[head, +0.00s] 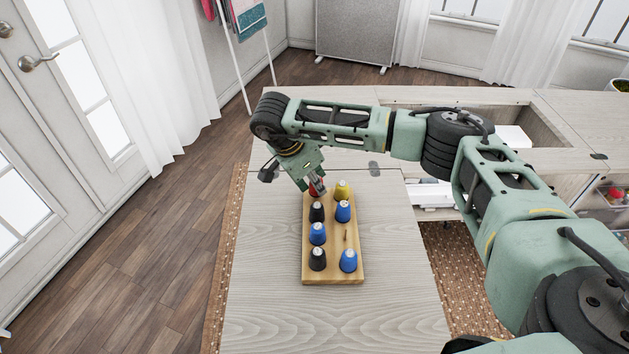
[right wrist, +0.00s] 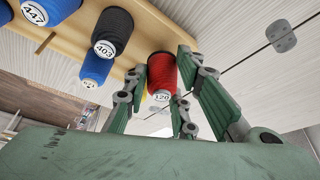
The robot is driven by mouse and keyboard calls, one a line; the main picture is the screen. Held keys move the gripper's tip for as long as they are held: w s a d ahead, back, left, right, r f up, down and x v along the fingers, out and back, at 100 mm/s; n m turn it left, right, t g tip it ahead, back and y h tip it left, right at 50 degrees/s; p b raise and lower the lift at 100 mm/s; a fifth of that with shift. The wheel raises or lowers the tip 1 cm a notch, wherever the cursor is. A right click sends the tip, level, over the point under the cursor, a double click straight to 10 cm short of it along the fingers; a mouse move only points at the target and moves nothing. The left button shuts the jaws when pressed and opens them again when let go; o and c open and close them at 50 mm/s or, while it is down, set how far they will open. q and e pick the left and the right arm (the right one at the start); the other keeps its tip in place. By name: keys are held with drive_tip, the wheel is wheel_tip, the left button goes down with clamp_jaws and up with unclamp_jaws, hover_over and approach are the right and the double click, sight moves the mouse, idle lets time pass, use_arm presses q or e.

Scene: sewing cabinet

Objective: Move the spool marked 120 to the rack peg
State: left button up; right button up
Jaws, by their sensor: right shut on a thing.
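The red spool marked 120 (right wrist: 162,72) stands between the green fingers of my right gripper (right wrist: 165,85) in the right wrist view, and the fingers are shut on it. In the head view, my right gripper (head: 319,187) is at the far left end of the wooden rack (head: 333,276), and it partly covers the red spool (head: 313,189). I cannot tell whether the spool is lifted off its place. A bare rack peg (head: 346,237) stands in the right column, between two blue spools. My left gripper is not in view.
The rack also holds a yellow spool (head: 342,190), a black spool marked 403 (right wrist: 112,28), a blue spool marked 447 (right wrist: 50,8) and several others close together. The pale wooden tabletop (head: 270,300) is clear around the rack.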

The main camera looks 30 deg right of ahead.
drive_tip(key=shift+f, duration=0.15)
drive_tip(key=o, duration=0.9)
drive_tip(key=v, duration=1.2)
